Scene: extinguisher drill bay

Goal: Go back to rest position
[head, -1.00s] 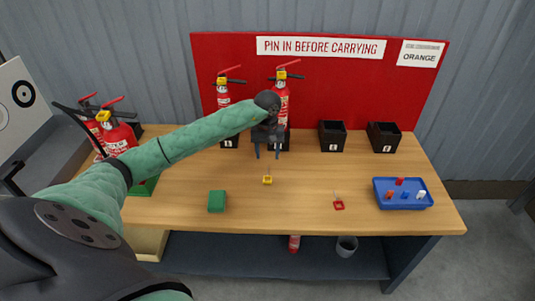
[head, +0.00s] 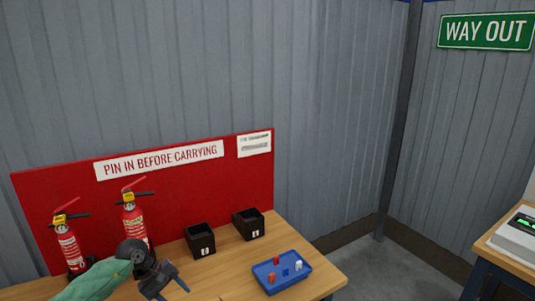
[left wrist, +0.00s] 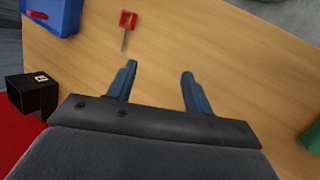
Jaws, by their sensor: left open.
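My left gripper (head: 172,284) is low in the head view, over the wooden table (head: 322,284). In the left wrist view its two blue fingers (left wrist: 158,82) are apart with nothing between them. A red pin (left wrist: 127,20) with a square head lies on the table beyond the fingers in that view. Two red extinguishers (head: 67,243) and (head: 133,218) stand at the back left, in front of the red board (head: 235,185). The right gripper is in neither view.
Two black boxes (head: 200,240) and (head: 249,224) stand along the table's back. A blue tray (head: 299,276) with several small pieces is at the right. A green object (left wrist: 311,138) shows at the wrist view's edge. A second table (head: 501,258) holds a white device (head: 518,236).

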